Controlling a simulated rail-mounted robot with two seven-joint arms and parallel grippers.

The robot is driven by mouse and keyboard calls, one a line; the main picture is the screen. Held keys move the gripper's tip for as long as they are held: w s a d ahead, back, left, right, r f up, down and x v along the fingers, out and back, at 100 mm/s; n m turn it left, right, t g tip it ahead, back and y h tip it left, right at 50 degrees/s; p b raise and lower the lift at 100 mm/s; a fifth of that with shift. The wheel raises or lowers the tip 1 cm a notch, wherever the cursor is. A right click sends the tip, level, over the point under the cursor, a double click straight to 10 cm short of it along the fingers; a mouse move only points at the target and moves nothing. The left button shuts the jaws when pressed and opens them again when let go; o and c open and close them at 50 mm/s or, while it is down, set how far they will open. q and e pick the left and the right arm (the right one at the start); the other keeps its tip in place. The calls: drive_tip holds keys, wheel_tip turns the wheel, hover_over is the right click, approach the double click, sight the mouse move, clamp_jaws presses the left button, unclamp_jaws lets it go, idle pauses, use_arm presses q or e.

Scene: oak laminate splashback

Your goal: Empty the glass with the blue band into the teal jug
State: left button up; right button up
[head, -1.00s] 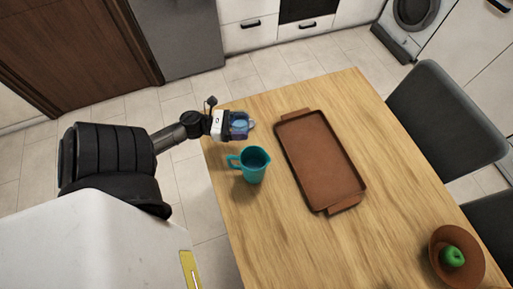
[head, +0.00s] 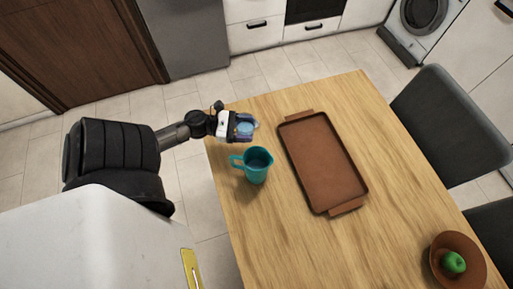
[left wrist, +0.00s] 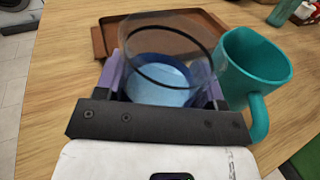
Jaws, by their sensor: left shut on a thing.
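My left gripper (head: 238,128) is shut on a clear glass (head: 247,129) near the table's left edge. I cannot tell the blue band from the contents there. The teal jug (head: 257,172) stands upright on the table, just nearer than the glass in the head view, its handle to the left. In the left wrist view the jug (left wrist: 250,65) is right beside the glass. Its contents are unclear. My right gripper is not in view.
A brown tray (head: 324,163) lies right of the jug. A brown bowl (head: 440,262) with a green apple (head: 453,262) is at the lower right. Grey chairs (head: 450,125) stand along the right edge. The table between tray and bowl is clear.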

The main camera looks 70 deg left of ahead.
sight(250, 131)
use_arm(q)
drive_tip(key=shift+d+r+m+g+y+p, duration=0.3)
drive_tip(key=shift+d+r+m+p, duration=0.25)
drive_tip(key=shift+m+p, duration=0.2)
drive_tip(key=shift+m+g, duration=0.3)
drive_tip(key=shift+m, duration=0.55)
drive_tip(key=r+p, duration=0.2)
drive_tip(key=d+r+p, duration=0.1)
drive_tip(key=r+p, duration=0.1)
drive_tip(key=shift+d+r+p, duration=0.1)
drive_tip(key=shift+r+p, duration=0.05)
drive_tip(key=shift+p, duration=0.25)
drive_tip(key=d+r+m+y+p, duration=0.1)
drive_tip(key=p, duration=0.1)
drive_tip(key=shift+r+p, duration=0.3)
drive_tip(key=shift+r, duration=0.05)
drive_tip(key=shift+d, duration=0.15)
drive_tip(key=shift+f+m, duration=0.3)
drive_tip(key=shift+s+y, duration=0.1)
drive_tip(key=shift+y, duration=0.2)
drive_tip(key=shift+f+m+p, duration=0.15)
drive_tip(key=shift+m+p, duration=0.2)
drive_tip(key=shift+m, duration=0.15)
drive_tip(key=shift+d+g+y+p, duration=0.1)
drive_tip(key=shift+g+y+p, duration=0.2)
drive_tip(key=shift+r+m+p, duration=0.3)
drive_tip(key=shift+m+p, duration=0.1)
drive_tip(key=shift+p, duration=0.1)
